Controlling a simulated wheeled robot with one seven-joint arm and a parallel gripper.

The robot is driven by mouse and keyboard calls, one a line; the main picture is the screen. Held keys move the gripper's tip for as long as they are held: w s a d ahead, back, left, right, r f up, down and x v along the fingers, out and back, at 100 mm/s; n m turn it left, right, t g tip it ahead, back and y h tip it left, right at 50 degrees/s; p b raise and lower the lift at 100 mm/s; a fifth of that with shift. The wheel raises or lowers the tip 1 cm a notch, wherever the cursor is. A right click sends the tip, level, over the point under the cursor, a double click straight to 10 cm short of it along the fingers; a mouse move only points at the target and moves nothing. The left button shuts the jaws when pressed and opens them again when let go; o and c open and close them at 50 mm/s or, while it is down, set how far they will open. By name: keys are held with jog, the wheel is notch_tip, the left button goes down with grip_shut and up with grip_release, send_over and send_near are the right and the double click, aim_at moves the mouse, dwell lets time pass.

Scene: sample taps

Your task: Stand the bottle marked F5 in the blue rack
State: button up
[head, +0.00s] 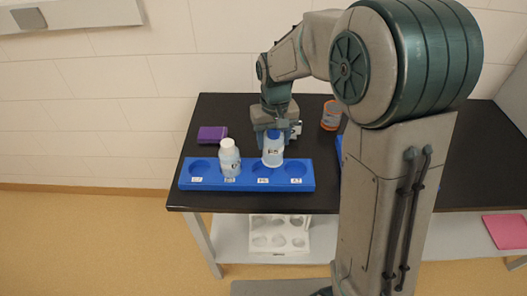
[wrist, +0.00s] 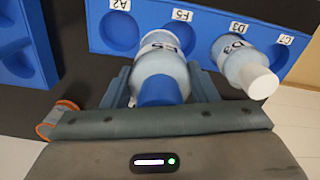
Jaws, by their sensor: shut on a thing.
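The blue rack (head: 214,186) lies along the front edge of the black table, with labelled wells in a row. It shows at the top of the wrist view (wrist: 225,22), with labels A2, F5, D3 and one partly readable as D7. My gripper (wrist: 160,92) is shut on the F5 bottle (wrist: 160,68), a pale bottle with a blue cap. In the head view this bottle (head: 273,155) is upright, just behind and above the rack near the F5 well (head: 262,171). That well looks empty. In the wrist view the bottle partly covers the A2 and F5 wells.
A white-capped bottle (head: 229,160) stands in the rack's D3 well, left of the held bottle. A purple block (head: 212,134) lies behind the rack. An orange-rimmed container (head: 331,115) stands right of my gripper. Another blue holder (wrist: 22,45) is at the wrist view's left.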

jog(key=a+f, duration=0.1)
jog(key=a, duration=0.1)
jog(key=shift+s+a+f, duration=0.2)
jog(key=shift+a+f, duration=0.15)
jog(key=shift+a, duration=0.05)
jog(key=shift+f+p, duration=0.45)
jog(key=shift+f, duration=1.5)
jog(key=shift+f, duration=0.2)
jog(key=o, duration=1.1)
jog(key=shift+o, duration=0.2)
